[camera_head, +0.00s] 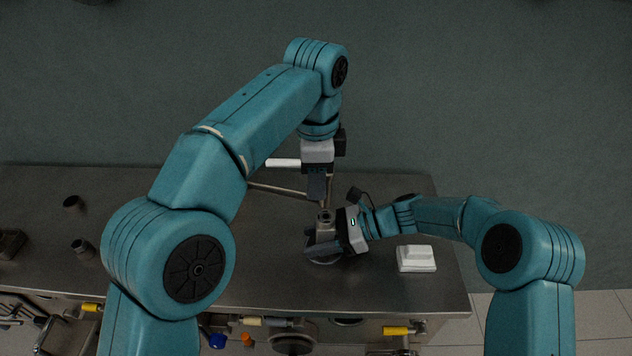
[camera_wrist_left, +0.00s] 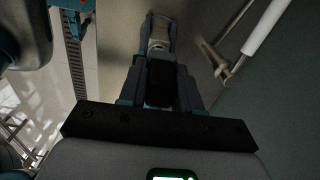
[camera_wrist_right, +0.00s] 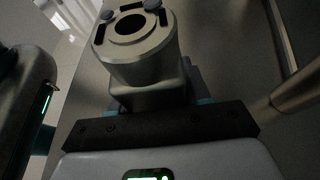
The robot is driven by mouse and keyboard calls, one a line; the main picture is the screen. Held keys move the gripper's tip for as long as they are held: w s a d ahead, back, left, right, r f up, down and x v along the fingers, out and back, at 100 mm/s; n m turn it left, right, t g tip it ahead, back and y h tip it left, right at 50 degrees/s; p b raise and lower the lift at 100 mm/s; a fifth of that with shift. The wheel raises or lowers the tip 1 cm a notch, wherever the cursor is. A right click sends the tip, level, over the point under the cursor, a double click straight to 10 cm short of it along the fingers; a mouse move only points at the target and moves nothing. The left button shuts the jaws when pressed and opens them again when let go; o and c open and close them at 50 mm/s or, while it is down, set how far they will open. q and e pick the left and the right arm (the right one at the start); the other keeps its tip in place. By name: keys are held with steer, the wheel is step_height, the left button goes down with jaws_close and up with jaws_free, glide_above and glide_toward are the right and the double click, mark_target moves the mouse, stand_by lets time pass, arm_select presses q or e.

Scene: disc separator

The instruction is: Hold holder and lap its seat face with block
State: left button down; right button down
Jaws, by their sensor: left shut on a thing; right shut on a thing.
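The holder (camera_head: 324,228) is a grey metal piece held upright over the table at the centre. My right gripper (camera_head: 335,242) is shut on it from the right. In the right wrist view the holder (camera_wrist_right: 150,62) shows a ring-shaped face with a dark central hole. My left gripper (camera_head: 317,188) points down just above the holder. In the left wrist view a dark block (camera_wrist_left: 160,84) sits between the fingers of my left gripper (camera_wrist_left: 161,80), which is shut on it. The holder (camera_wrist_left: 158,36) shows beyond the fingertips. I cannot tell whether block and holder touch.
A white stepped piece (camera_head: 416,259) lies on the metal table (camera_head: 380,290) to the right. A white-ended bar (camera_head: 283,163) stands behind, close to the left gripper. Small dark cylinders (camera_head: 83,247) are at left.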

mark_target(326, 229)
stand_by(0.3)
arm_select(q)
steer(key=shift+f, duration=1.15)
steer(key=d+f, duration=0.1)
steer(key=d, duration=0.1)
steer(key=d+f, duration=0.2)
steer(key=shift+w+f, duration=0.15)
steer(key=c, duration=1.6)
jaws_free()
steer(key=shift+c, duration=0.2)
jaws_close()
steer(key=shift+f, duration=0.65)
steer(key=shift+a, duration=0.1)
